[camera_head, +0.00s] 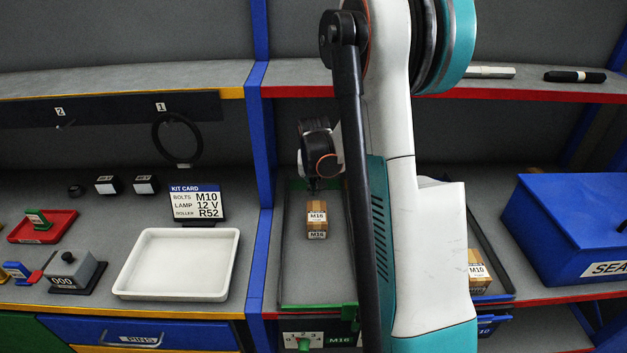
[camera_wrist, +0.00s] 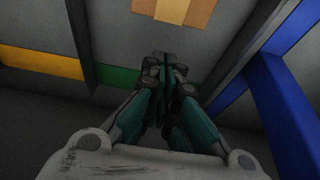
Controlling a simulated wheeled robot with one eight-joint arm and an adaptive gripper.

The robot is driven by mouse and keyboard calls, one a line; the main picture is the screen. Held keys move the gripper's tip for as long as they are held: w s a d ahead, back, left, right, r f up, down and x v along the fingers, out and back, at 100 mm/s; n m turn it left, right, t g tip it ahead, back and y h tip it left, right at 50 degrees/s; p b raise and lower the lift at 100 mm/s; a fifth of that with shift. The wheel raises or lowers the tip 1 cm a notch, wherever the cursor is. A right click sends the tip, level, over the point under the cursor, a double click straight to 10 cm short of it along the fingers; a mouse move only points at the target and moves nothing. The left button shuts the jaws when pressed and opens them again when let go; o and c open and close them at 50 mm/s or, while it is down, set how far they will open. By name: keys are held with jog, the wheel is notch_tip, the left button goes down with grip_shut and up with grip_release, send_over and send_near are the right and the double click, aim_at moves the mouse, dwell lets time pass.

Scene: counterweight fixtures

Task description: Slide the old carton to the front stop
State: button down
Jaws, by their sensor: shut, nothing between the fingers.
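A small brown carton (camera_head: 317,215) marked M16 sits in a green-edged lane (camera_head: 290,250) on the shelf, towards its back half. In the wrist view, a brown carton (camera_wrist: 175,10) is cut off by the top edge. My gripper (camera_head: 314,186) hangs just behind the M16 carton in the head view, and its fingertips are partly hidden there. In the wrist view my gripper (camera_wrist: 168,68) is shut and empty, with its fingertips close to the carton; I cannot tell whether they touch it. The green front edge (camera_head: 318,307) closes the lane's near end.
A second carton (camera_head: 479,272) marked M10 is partly hidden by my arm, in a lane to the right. A blue upright (camera_head: 262,200) borders the M16 lane on the left. A blue box (camera_head: 570,235) stands at far right. The lane is clear in front of the M16 carton.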

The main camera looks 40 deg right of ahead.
jog(key=shift+s+a+r, duration=0.2)
jog(key=shift+s+a, duration=0.6)
jog(key=shift+s, duration=0.25)
jog(key=shift+s+a, duration=0.25)
jog(key=shift+s, duration=0.05)
jog(key=s+a, duration=0.4)
jog(key=s, duration=0.1)
jog(key=s+a, duration=0.4)
jog(key=s, duration=0.1)
jog(key=s+a+b, duration=0.1)
jog(key=s+a, duration=0.3)
jog(key=s, duration=0.2)
jog(key=shift+w, duration=0.1)
